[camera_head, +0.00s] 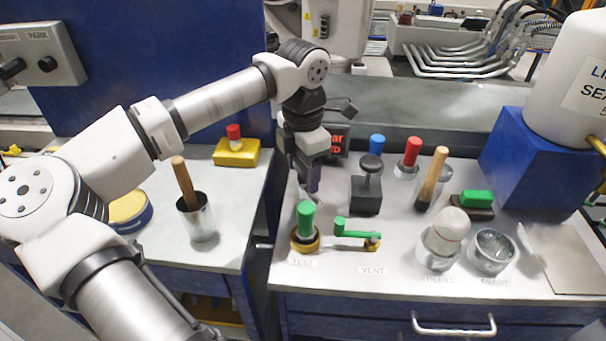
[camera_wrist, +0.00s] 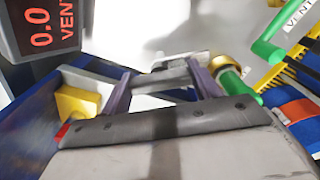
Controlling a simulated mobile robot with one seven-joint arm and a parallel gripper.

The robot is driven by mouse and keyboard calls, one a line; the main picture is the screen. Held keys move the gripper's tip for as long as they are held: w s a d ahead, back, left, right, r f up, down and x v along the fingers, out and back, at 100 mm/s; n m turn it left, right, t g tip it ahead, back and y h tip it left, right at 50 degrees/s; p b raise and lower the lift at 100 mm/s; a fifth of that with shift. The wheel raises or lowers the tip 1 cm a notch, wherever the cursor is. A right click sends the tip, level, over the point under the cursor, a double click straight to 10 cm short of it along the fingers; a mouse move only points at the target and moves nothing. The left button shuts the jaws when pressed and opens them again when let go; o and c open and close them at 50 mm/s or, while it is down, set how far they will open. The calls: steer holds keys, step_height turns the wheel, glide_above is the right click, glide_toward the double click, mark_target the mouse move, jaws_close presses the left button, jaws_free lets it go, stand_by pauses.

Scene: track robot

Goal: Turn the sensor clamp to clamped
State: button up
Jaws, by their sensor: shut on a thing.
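My gripper (camera_head: 313,192) points down over the right bench, behind the green-handled TEST valve (camera_head: 305,220). In the wrist view its two purple fingers (camera_wrist: 162,88) stand either side of a grey bar, with a pale plate just beyond. This bar looks like the handle of the sensor clamp (camera_wrist: 163,77), and the gripper is shut on it. In the head view my gripper hides the clamp. Its clamped or unclamped marking cannot be read. A dark display (camera_head: 338,140) with red text stands just behind; in the wrist view (camera_wrist: 40,25) it reads 0.0 and VENT.
The VENT valve (camera_head: 355,232) has a green lever. A black-knobbed block (camera_head: 367,192) stands close to the right of my gripper. Blue and red-capped items stand behind it. A yellow block with a red knob (camera_head: 236,152) sits on the left bench, across a gap.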

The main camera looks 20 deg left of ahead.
steer(key=m+b, duration=0.1)
steer(key=m, duration=0.3)
steer(key=shift+m+b, duration=0.3)
steer(key=shift+m, duration=0.1)
stand_by(0.4)
steer(key=o, duration=1)
step_height(320, 180, up, 14)
steer(key=shift+f+b, duration=0.1)
steer(key=shift+b, duration=0.25)
